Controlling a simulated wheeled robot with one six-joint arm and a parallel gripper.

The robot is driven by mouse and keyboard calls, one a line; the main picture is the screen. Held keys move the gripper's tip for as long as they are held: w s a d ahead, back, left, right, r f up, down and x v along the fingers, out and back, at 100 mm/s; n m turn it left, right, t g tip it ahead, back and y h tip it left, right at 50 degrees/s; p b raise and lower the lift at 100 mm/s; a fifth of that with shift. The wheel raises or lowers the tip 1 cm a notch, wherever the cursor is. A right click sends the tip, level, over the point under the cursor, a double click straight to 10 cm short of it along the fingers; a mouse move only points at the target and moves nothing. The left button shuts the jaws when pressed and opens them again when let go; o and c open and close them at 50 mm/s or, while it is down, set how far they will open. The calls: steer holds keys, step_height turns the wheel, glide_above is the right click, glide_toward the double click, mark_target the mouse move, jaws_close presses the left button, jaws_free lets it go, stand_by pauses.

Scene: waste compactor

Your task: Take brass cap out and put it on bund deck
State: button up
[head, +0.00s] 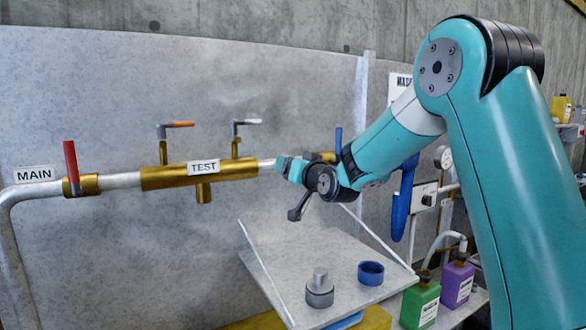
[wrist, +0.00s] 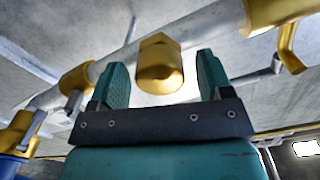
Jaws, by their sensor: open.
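The brass cap (wrist: 158,66) is a hexagonal, round-ended brass piece against the pale pipe in the wrist view. It sits between the two teal fingers of my gripper (wrist: 162,60), with gaps on both sides. In the head view my gripper (head: 284,166) is at the pipe, just right of the brass TEST section (head: 205,172), and I cannot make the cap out there. A pale grey deck panel (head: 335,255), probably the bund deck, lies below my gripper. A grey knobbed fitting (head: 319,290) and a blue ring (head: 371,272) are on it.
A red-handled valve (head: 71,170) is at the left, by the MAIN label. Orange and grey levers (head: 178,124) stand above the TEST section. Green (head: 419,304) and purple (head: 457,284) bottles stand right of the panel. The panel has bare room left of the blue ring.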

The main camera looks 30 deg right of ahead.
steer(key=m+p, duration=0.1)
steer(key=m, duration=0.3)
steer(key=shift+r+m, duration=0.1)
steer(key=shift+m, duration=0.2)
steer(key=m+p, duration=0.2)
steer(key=m, duration=0.3)
steer(key=shift+m, duration=0.3)
steer(key=m+p, duration=0.2)
steer(key=m, duration=0.1)
steer(key=shift+r+m, duration=0.1)
steer(key=shift+m, duration=0.2)
steer(key=shift+m+p, duration=0.6)
steer(key=shift+m, duration=0.2)
steer(key=m+p, duration=0.2)
steer(key=m, duration=0.1)
steer(key=shift+p, duration=0.35)
steer(key=shift+m+p, duration=0.55)
steer(key=shift+m, duration=0.35)
steer(key=shift+f+m, duration=0.25)
steer(key=shift+m, duration=0.05)
steer(key=c, duration=1)
steer(key=shift+f+n+b, duration=0.2)
steer(key=shift+n+b, duration=0.85)
steer(key=shift+n, duration=0.05)
steer(key=shift+r+n+b, duration=0.2)
steer(key=shift+n+b, duration=0.8)
steer(key=shift+n, duration=0.6)
steer(key=shift+f, duration=0.1)
